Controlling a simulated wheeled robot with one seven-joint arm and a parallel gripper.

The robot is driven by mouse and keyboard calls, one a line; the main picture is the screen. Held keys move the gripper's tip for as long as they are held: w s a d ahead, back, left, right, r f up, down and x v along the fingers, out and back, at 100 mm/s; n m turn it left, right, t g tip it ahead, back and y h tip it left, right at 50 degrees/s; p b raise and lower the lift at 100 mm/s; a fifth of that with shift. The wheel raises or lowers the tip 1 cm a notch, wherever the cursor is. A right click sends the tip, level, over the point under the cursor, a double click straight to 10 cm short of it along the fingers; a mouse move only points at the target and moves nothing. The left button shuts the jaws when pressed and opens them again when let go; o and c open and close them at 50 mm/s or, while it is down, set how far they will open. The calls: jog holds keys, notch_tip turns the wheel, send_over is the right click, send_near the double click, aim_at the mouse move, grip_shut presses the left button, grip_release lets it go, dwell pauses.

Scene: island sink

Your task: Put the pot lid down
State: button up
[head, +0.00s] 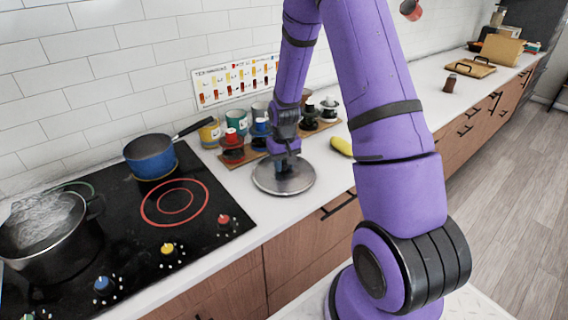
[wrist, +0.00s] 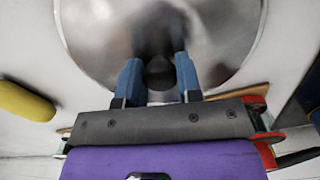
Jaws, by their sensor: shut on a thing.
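The pot lid (head: 283,180) is a round, silvery metal disc with a dark knob. In the head view it is level at the counter, right of the stove; I cannot tell whether it touches the counter. It fills the upper part of the wrist view (wrist: 220,40). My gripper (head: 285,160) is above the lid, pointing down. In the wrist view its two blue fingers (wrist: 160,75) are shut on the lid's dark knob (wrist: 160,72). A large pot (head: 50,240) stands uncovered on the stove at the left.
A blue saucepan (head: 150,157) sits on the black stove (head: 215,243). Jars (head: 232,148) stand on a wooden board behind the lid. A yellow banana-like item (head: 341,146) lies right of the lid.

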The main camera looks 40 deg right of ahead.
jog(key=o, duration=1.1)
jog(key=shift+f, duration=0.15)
jog(key=shift+c, duration=0.2)
notch_tip(320, 180, up, 12)
notch_tip(320, 180, up, 10)
jog(key=t, duration=0.1)
send_over(284, 162)
jog(key=s+a, duration=0.4)
jog(key=s+a+r+n+t, duration=0.1)
jog(key=s+a+r, duration=0.2)
jog(key=s, duration=0.4)
jog(key=s+a+r+t, duration=0.1)
jog(key=s+a+r, duration=0.2)
jog(key=s+r, duration=0.3)
jog(key=s+a+r+n+t, duration=0.1)
jog(key=s+a+r+t, duration=0.1)
jog(key=s, duration=0.8)
notch_tip(284, 162, up, 3)
jog(key=shift+a+f+n, duration=0.1)
jog(key=shift+a+n, duration=0.2)
jog(key=shift+a, duration=0.3)
